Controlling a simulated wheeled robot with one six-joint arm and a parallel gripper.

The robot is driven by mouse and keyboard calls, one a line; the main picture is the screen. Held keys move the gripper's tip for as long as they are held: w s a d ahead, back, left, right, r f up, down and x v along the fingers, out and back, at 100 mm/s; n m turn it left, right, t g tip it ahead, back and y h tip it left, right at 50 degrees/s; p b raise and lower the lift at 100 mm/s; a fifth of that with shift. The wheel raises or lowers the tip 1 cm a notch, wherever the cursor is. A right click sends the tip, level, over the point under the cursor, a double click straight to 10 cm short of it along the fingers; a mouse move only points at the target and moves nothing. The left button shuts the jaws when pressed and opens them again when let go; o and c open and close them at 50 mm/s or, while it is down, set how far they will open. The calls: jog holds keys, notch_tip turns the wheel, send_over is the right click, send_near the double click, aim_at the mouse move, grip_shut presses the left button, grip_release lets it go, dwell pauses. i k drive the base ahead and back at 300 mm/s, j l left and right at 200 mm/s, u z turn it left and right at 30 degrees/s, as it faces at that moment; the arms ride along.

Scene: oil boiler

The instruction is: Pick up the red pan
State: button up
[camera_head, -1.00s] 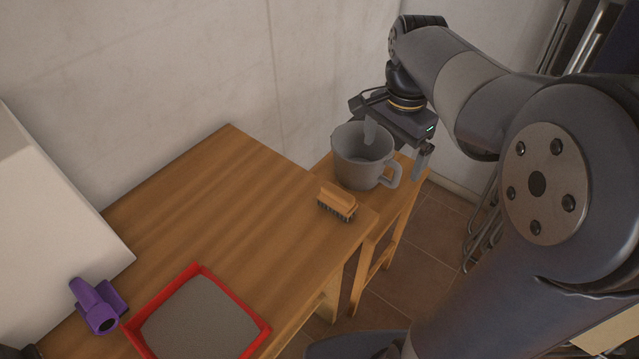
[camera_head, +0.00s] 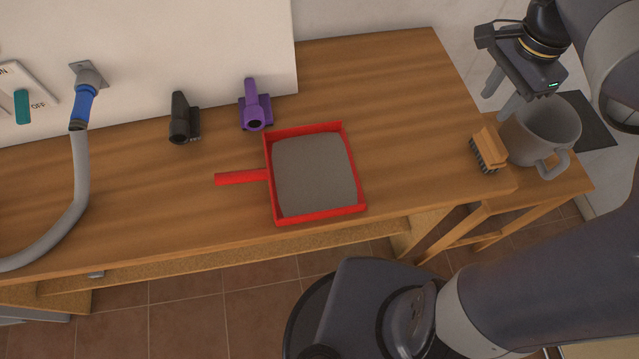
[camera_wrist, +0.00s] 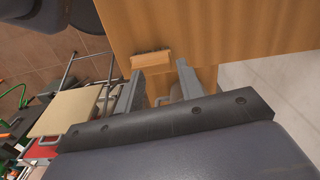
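The red pan (camera_head: 317,215) lies flat on the wooden table in the head view. It is a square red tray with a grey inner surface, and its red handle points left. My gripper (camera_head: 497,103) is well to the right of the pan, raised near the table's right end, by the grey mug. Its two fingers are apart with nothing between them. In the wrist view the fingers (camera_wrist: 160,68) also stand apart, with the wooden brush just beyond them. The pan is not seen in the wrist view.
A brush (camera_head: 488,150) lies near the table's right edge. A grey mug (camera_head: 540,130) stands on a lower stool. Purple (camera_head: 254,105) and black (camera_head: 181,120) holders stand behind the pan by the white boiler. A grey hose (camera_head: 80,185) lies left. Tabletop right of the pan is clear.

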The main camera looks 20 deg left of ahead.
aim_at(310, 173)
jog(key=u, duration=1.55)
jog(key=k+j+z, duration=0.25)
jog(key=k, duration=0.15)
jog(key=k+j+z, duration=0.1)
jog(key=k+z, duration=0.15)
jog(key=k, duration=0.15)
